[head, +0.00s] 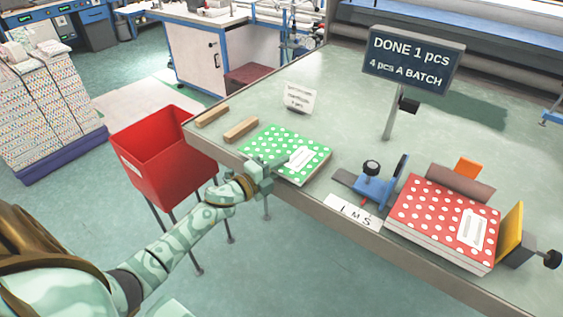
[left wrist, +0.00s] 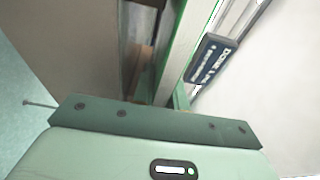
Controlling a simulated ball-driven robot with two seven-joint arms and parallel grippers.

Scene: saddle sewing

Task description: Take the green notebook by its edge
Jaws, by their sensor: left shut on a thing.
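The green notebook (head: 284,145) with white dots and a white label lies near the table's front edge, left of the sign. My left gripper (head: 263,172) reaches in from the front left and is shut on the notebook's near edge. In the left wrist view the notebook (left wrist: 186,50) is seen edge-on, with pale pages and a green cover standing up from the jaws. The fingertips are mostly hidden there. My right gripper is in neither view.
Two wooden bars (head: 240,129) lie left of the notebook, near a small paper card (head: 300,98). A red bin (head: 165,160) stands off the table's left end. A blue clamp (head: 374,188), a red dotted notebook (head: 440,220) and a dark sign (head: 412,58) are to the right.

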